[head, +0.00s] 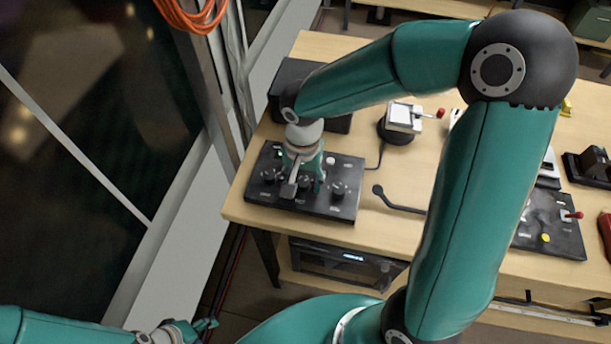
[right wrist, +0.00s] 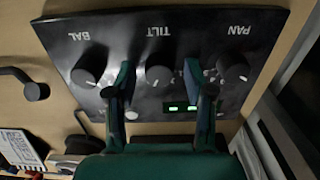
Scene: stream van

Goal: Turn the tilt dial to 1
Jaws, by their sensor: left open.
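The black control panel (head: 345,207) lies on the wooden desk, with three dark dials labelled PAN, TILT and BAL. In the right wrist view the labels appear upside down. The tilt dial (right wrist: 160,70) is the middle one, between the PAN dial (right wrist: 232,68) and the BAL dial (right wrist: 88,68). My right gripper (right wrist: 158,72) is open above the panel, its fingers on either side of the tilt dial; contact cannot be told. In the head view my right gripper (head: 304,186) partly hides that dial. The dial's setting is unreadable. My left gripper (head: 210,325) is open, low at the left, away from the desk.
A small green display (right wrist: 180,107) is lit on the panel. A dark box (head: 288,85) stands behind the panel. A black lever (head: 400,204) lies to its right, and a second panel (head: 560,237) is further right. A window wall borders the left.

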